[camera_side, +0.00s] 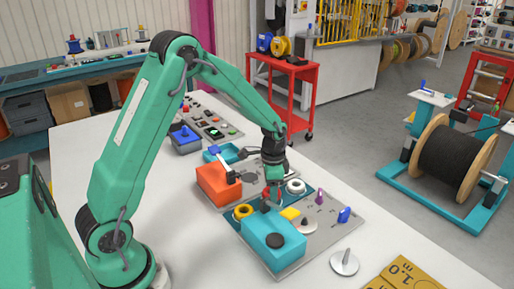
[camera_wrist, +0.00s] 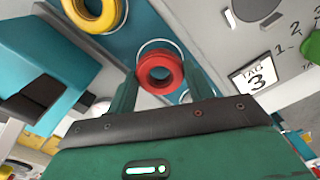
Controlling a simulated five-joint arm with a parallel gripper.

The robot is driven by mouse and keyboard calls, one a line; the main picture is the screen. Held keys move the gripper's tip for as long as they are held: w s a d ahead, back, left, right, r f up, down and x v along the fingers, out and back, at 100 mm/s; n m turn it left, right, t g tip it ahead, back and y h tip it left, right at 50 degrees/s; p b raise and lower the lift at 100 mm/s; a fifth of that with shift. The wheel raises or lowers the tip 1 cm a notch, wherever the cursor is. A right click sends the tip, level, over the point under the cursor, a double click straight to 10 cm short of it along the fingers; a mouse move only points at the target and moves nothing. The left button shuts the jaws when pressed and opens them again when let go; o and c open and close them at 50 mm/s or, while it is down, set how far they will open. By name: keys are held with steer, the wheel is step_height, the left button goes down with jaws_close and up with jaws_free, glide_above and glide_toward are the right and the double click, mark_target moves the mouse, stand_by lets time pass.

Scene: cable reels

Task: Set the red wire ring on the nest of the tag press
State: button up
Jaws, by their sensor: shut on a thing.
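The red wire ring (camera_wrist: 160,73) is between the two fingers of my gripper (camera_wrist: 161,84) in the wrist view, and the gripper is shut on it. It is over a white circle outline on a blue strip (camera_wrist: 138,24); I cannot tell whether it touches the strip. An orange block with a lever (camera_side: 216,186) and a teal block with a black disc (camera_side: 270,238) stand close by; which is the tag press is unclear.
A metal disc with a stem (camera_side: 344,262) and a yellow plate (camera_side: 404,276) lie nearer the front.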

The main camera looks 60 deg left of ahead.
step_height(320, 180, up, 6)
steer(key=shift+f, duration=0.2)
stand_by(0.4)
steer(key=w+a, duration=0.1)
steer(key=a, duration=1.3)
steer(key=shift+d+f, duration=0.15)
steer(key=shift+f, duration=1.05)
steer(key=shift+d+f, duration=0.1)
steer(key=shift+f, duration=1.1)
steer(key=shift+f, duration=0.95)
steer(key=o, duration=1.1)
steer(key=shift+c, duration=0.2)
